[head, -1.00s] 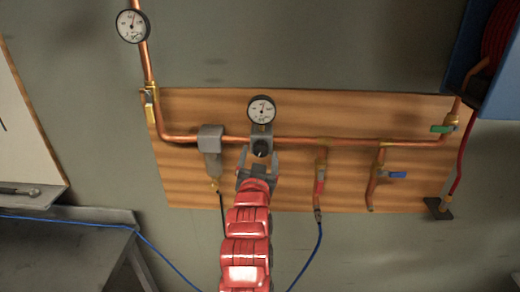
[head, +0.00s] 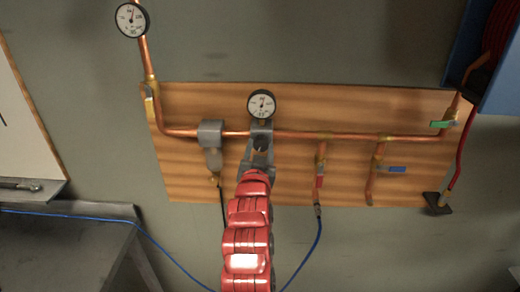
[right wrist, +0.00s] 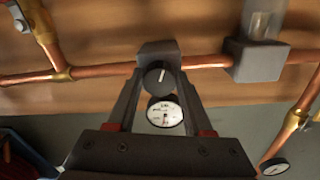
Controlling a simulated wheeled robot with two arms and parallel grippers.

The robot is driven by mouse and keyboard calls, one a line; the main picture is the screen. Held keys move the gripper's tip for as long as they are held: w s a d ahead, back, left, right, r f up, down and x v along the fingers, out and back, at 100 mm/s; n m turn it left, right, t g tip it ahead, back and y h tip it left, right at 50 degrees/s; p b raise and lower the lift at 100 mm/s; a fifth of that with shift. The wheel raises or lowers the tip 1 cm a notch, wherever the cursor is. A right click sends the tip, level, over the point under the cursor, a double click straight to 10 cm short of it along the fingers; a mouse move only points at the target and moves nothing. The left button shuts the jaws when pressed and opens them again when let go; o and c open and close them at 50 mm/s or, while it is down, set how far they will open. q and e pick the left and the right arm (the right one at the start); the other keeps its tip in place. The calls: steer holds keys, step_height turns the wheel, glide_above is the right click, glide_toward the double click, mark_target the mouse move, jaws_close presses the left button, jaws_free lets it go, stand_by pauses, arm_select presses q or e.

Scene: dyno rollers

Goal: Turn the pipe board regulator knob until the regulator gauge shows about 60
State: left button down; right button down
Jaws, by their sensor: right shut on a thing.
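The regulator knob (head: 260,143), dark and round, sits on the grey regulator body on the pipe board (head: 400,105). It also shows in the right wrist view (right wrist: 156,76), with a pale mark on its face. The regulator gauge (head: 261,104), white with a black rim, is just above the knob; in the right wrist view the gauge (right wrist: 164,113) shows below the knob. Its numbers are too small to read surely. My right gripper (head: 260,152) is shut on the knob, one finger on each side. My left gripper is not in view.
A second gauge (head: 132,19) is on the upright copper pipe at upper left. A grey filter unit (head: 210,135) stands close left of the regulator. Valves with red, blue (head: 397,169) and green (head: 441,124) handles are to the right. A blue hose (head: 317,235) hangs below.

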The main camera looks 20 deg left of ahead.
steer(key=shift+f+n+b, duration=0.1)
steer(key=shift+n+b, duration=0.55)
steer(key=shift+n, duration=0.15)
steer(key=n+b, duration=0.1)
steer(key=n, duration=0.1)
steer(key=shift+n, duration=0.3)
steer(key=shift+d+n, duration=0.1)
steer(key=shift+n, duration=2.2)
steer(key=shift+c, duration=1.5)
jaws_free()
